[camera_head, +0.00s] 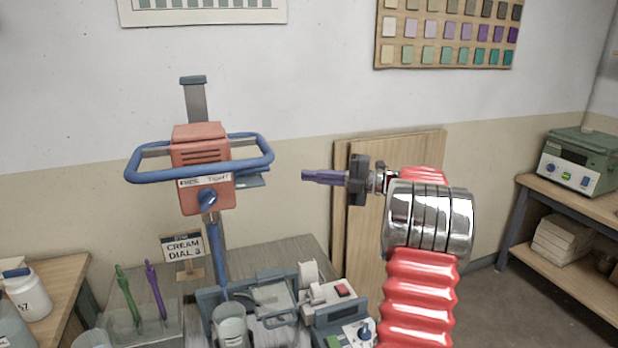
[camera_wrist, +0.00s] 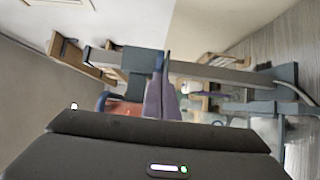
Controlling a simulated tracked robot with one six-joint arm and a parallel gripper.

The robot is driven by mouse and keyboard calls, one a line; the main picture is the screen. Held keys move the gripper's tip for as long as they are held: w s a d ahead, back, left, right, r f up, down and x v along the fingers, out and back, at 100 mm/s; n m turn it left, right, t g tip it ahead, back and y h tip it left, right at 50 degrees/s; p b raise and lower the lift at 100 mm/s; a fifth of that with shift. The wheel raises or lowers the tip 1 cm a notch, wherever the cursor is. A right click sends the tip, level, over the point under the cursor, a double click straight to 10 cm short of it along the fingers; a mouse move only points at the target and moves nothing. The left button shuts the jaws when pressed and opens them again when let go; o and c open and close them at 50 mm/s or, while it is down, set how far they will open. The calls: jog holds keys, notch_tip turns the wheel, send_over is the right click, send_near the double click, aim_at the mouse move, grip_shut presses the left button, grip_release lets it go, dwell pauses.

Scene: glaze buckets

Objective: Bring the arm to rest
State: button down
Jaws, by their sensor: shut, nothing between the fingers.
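My gripper (camera_head: 306,176) is at the end of my raised red arm, right of centre in the head view. Its purple fingers point left and are closed together with nothing between them. The closed fingers also show in the wrist view (camera_wrist: 161,95). They are in the air to the right of the mixer (camera_head: 203,165), a red housing with a blue loop handle on a grey column. A gap shows between the fingertips and the handle in the head view.
Below the mixer stand a grey bucket (camera_head: 230,325), a sign reading "CREAM DIAL 3" (camera_head: 184,246) and a control box with a blue knob (camera_head: 345,325). Wooden boards (camera_head: 395,190) lean on the wall behind my gripper. A shelf (camera_head: 560,215) with a green device (camera_head: 578,160) stands at right.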

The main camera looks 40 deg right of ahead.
dwell(0.4)
jog(key=d+f+m+g+h, duration=0.1)
jog(key=d+f+m+h, duration=0.2)
jog(key=d+m+h, duration=0.6)
jog(key=d+f+m+h, duration=0.4)
jog(key=d+m+h, duration=0.3)
jog(key=m+h, duration=0.25)
jog(key=s+a+f+m+g+y, duration=0.1)
jog(key=s+a+f+m+g, duration=0.15)
jog(key=s+a, duration=0.6)
jog(key=s+a+f+m+g+y, duration=0.2)
jog(key=s+a+m+g, duration=0.2)
jog(key=a, duration=1)
jog(key=s+a+f+m+g+y, duration=0.1)
jog(key=s+a+f+m+g, duration=0.4)
jog(key=a, duration=0.6)
jog(key=s+a+r+n+t+y, duration=0.1)
jog(key=s+a, duration=0.4)
jog(key=a, duration=0.5)
jog(key=s+a+r+n+t+y, duration=0.2)
jog(key=s+a+r+n+y, duration=0.1)
jog(key=a, duration=0.8)
jog(key=shift+s+r+n, duration=0.4)
jog(key=shift+s+r, duration=0.25)
jog(key=shift+s, duration=0.3)
